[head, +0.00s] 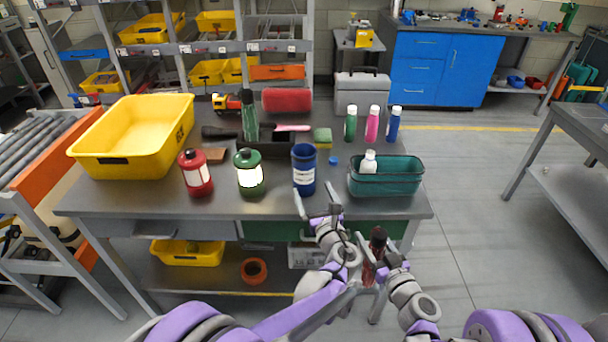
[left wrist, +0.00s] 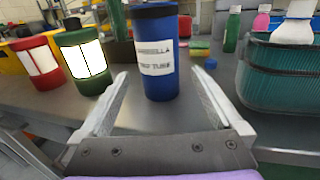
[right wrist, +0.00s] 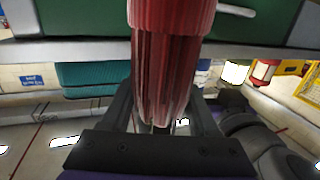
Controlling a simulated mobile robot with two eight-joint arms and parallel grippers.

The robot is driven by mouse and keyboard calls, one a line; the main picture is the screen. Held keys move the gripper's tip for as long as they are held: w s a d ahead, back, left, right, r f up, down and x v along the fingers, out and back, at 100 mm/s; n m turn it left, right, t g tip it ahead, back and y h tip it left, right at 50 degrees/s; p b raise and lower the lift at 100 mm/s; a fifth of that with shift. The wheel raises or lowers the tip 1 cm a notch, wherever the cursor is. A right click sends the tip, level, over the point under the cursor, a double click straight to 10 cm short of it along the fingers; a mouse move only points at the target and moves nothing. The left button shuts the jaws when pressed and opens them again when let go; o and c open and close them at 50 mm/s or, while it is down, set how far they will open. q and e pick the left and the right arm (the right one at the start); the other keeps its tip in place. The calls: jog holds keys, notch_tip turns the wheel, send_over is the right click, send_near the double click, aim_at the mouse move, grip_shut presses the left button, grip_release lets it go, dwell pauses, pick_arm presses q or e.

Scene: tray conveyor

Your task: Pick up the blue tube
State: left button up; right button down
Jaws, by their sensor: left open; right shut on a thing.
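The blue tube (head: 304,168) stands upright near the front edge of the grey table, with a dark open top and a white label. It also stands upright in the left wrist view (left wrist: 157,60). My left gripper (head: 317,200) is open and empty just in front of the tube, and its fingers point at its lower part. My right gripper (head: 376,262) is shut on a red ribbed object, held upright in front of the table's edge, below the tabletop. The red object (right wrist: 168,60) fills the middle of the right wrist view.
A red lantern (head: 195,173) and a green lantern (head: 248,172) stand left of the tube. A teal basket (head: 385,188) with a white bottle is to its right. A sponge (head: 322,136) and a small blue cap (head: 334,160) lie behind. A yellow bin (head: 130,150) sits far left.

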aim_at(304, 171)
pick_arm(q)
jog(key=x, duration=0.9)
jog(key=shift+w+a+f, duration=0.2)
jog(key=shift+f, duration=0.05)
jog(key=c, duration=1.2)
jog(key=shift+r, duration=0.15)
jog(key=shift+r, duration=0.6)
notch_tip(304, 171, up, 2)
jog(key=shift+s+r+p, duration=0.1)
jog(key=shift+p, duration=0.25)
jog(key=v, duration=1.8)
jog(key=shift+b, duration=0.3)
jog(key=x, duration=1.8)
jog(key=shift+f, duration=1.4)
